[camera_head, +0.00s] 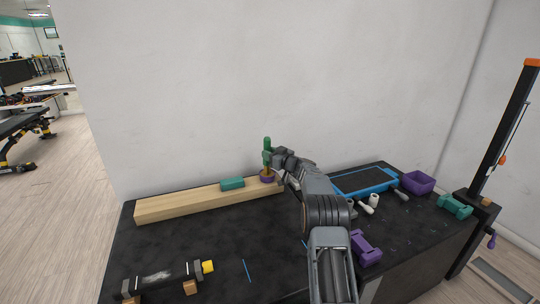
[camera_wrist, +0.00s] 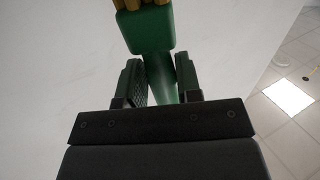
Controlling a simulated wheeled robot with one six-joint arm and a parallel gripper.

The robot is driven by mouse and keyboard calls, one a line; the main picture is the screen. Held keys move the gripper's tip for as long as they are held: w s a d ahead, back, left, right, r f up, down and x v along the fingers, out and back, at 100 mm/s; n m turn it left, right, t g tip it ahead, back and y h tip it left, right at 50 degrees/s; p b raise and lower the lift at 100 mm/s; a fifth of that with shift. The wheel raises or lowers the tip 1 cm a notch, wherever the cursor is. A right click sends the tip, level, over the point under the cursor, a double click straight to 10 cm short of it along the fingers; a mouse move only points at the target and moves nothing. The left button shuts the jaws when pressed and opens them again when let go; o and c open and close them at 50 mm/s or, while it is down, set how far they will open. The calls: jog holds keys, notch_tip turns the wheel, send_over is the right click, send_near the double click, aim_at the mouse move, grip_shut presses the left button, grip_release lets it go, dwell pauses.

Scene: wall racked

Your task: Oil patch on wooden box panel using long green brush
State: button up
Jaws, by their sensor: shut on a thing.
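My gripper (camera_head: 273,156) is shut on the long green brush (camera_head: 267,146), which it holds upright above the right end of the long wooden beam. In the wrist view, the brush's green handle (camera_wrist: 183,75) runs between the two fingers (camera_wrist: 160,80), and its yellow bristles lie at the top edge. In the head view, the bristles point down at a small purple pot (camera_head: 267,179); I cannot tell whether they touch its contents.
A green block (camera_head: 232,184) sits on the wooden beam (camera_head: 180,206) along the wall. Right of my arm are a blue-rimmed tray (camera_head: 365,181), a purple bin (camera_head: 418,182), a purple holder (camera_head: 365,247) and a green holder (camera_head: 455,206). The black tabletop's left middle is mostly clear.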

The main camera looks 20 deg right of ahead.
aim_at(270, 138)
dwell(0.4)
jog(key=shift+r+p, duration=0.3)
jog(key=shift+r, duration=3.15)
